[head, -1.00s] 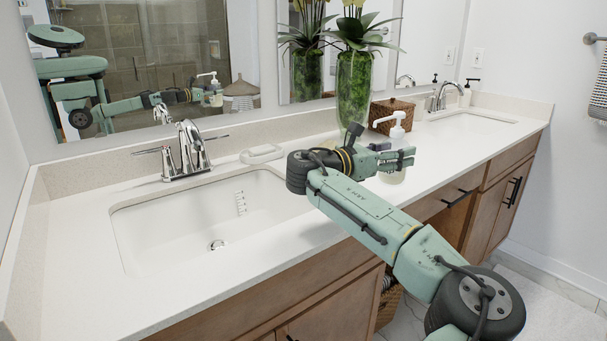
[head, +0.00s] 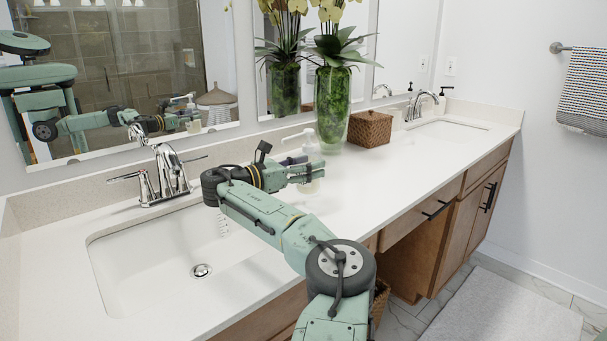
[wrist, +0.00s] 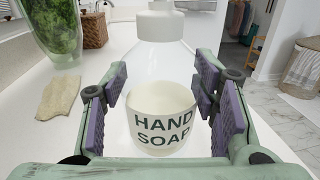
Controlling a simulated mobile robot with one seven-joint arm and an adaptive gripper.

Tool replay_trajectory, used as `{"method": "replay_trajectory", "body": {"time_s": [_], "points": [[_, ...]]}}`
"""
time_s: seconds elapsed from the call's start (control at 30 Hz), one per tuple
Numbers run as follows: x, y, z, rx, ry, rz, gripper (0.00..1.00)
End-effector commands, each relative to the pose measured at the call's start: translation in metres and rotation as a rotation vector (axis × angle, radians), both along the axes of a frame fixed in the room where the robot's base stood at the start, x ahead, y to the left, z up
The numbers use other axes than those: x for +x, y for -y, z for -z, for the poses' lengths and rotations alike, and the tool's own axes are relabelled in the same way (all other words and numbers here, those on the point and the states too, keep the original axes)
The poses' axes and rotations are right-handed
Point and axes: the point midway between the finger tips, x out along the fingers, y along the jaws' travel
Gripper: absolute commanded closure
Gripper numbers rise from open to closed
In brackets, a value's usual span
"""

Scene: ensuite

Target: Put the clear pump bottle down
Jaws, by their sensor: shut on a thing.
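The clear pump bottle (head: 309,186) has a white pump top and is upright in my gripper (head: 305,172), over the counter (head: 370,185) between the near sink and the green vase. In the wrist view the bottle (wrist: 158,65) fills the space between the purple finger pads of my gripper (wrist: 165,105), and its label reads "HAND SOAP". My gripper is shut around its body. The bottle's base is hidden in the wrist view, and I cannot tell whether it touches the counter.
The near sink (head: 150,262) with its chrome faucet (head: 168,175) is at left. The green vase (head: 332,108) and a woven box (head: 370,128) stand behind the bottle. A flat beige item (wrist: 60,97) lies left of it in the wrist view. The counter to the right is clear.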

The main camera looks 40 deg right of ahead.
Motion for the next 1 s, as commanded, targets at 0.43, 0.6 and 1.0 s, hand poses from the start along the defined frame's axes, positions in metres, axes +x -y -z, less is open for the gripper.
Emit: {"method": "replay_trajectory", "body": {"time_s": [0.43,0.6,1.0], "points": [[0.008,-0.005,0.035,-0.002,0.002,0.002,0.88],[0.008,-0.005,0.035,-0.002,0.002,0.002,0.88],[0.008,-0.005,0.038,0.000,0.001,0.002,0.28]]}}
